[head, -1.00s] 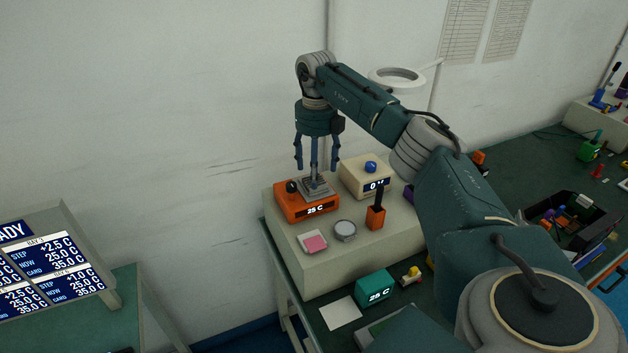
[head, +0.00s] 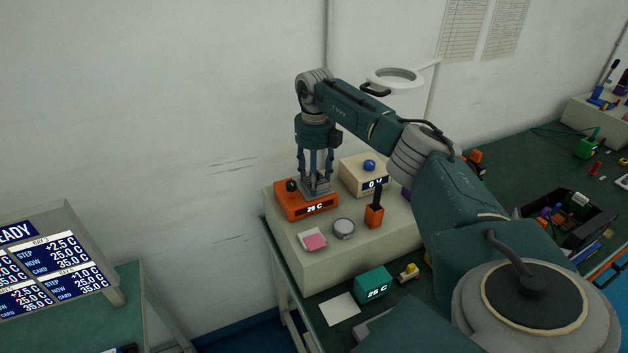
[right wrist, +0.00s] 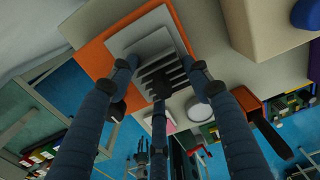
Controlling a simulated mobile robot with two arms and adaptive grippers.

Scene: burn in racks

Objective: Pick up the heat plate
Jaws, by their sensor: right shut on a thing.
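The heat plate (head: 318,190) is a grey square plate with dark upright fins. It sits on top of an orange box (head: 306,210) with a 25 C display. My right gripper (head: 316,180) points straight down from above, its fingers closed around the finned part. In the right wrist view the fins of the heat plate (right wrist: 165,72) show between the blue fingers of my right gripper (right wrist: 165,85), with the light plate base and the orange box behind. I cannot see any gap between the plate and the box. My left gripper is not in view.
A beige box (head: 366,178) with a blue knob and 0 V display stands close right of the orange box. A pink pad (head: 314,242), a round grey disc (head: 344,228) and an orange block with a dark handle (head: 375,215) stand in front. A teal box (head: 373,285) sits lower.

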